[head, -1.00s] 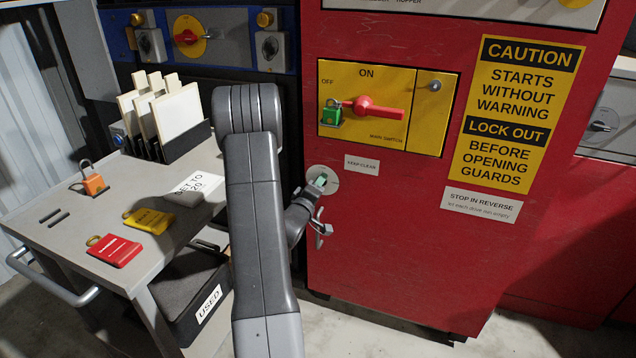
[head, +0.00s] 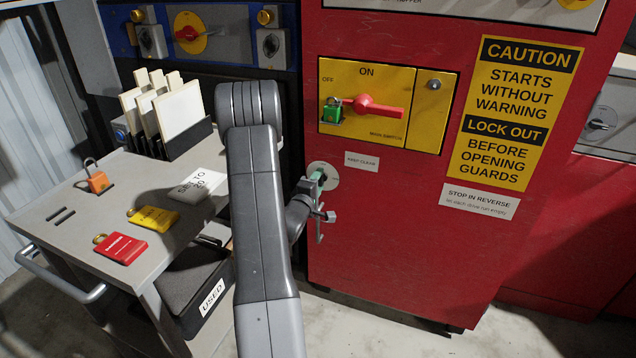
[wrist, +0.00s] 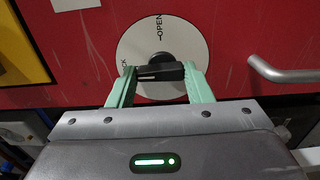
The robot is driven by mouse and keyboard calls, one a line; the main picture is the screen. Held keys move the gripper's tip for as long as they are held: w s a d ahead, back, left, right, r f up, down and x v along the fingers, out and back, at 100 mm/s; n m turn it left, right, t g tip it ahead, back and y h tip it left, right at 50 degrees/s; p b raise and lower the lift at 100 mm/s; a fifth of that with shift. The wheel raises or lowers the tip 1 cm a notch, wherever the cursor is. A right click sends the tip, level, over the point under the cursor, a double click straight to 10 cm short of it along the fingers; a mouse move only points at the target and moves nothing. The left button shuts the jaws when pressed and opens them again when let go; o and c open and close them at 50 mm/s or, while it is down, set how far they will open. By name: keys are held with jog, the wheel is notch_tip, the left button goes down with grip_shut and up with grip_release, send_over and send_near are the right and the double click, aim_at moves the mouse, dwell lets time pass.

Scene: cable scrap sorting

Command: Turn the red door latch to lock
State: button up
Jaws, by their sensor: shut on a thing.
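The latch (wrist: 160,59) is a black knob with a bar on a round white plate (wrist: 137,42) on the red door (wrist: 225,70). In the wrist view its bar lies sideways, and a white line on it points left, close to the partly hidden LOCK lettering. OPEN is printed at the top of the plate. My gripper (wrist: 158,75) has its pale green fingers shut on the two ends of the bar. In the head view my gripper (head: 318,178) is at the plate (head: 332,174), and the latch itself is hidden there.
The door's yellow switch panel (head: 345,80) holds a red handle (head: 375,108) and a green padlock (head: 331,112). A grey bar handle (wrist: 290,76) is right of the latch. A cart (head: 62,215) with tags and an orange padlock (head: 97,180) stands left. A black bin (head: 180,275) is below.

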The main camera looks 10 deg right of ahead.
jog(key=o, duration=1)
jog(key=p+v, duration=0.1)
jog(key=v, duration=1.2)
jog(key=shift+s+a, duration=0.3)
jog(key=shift+w+d, duration=0.1)
jog(key=b+x, duration=0.1)
jog(key=x, duration=1.2)
jog(key=shift+w+d, duration=0.25)
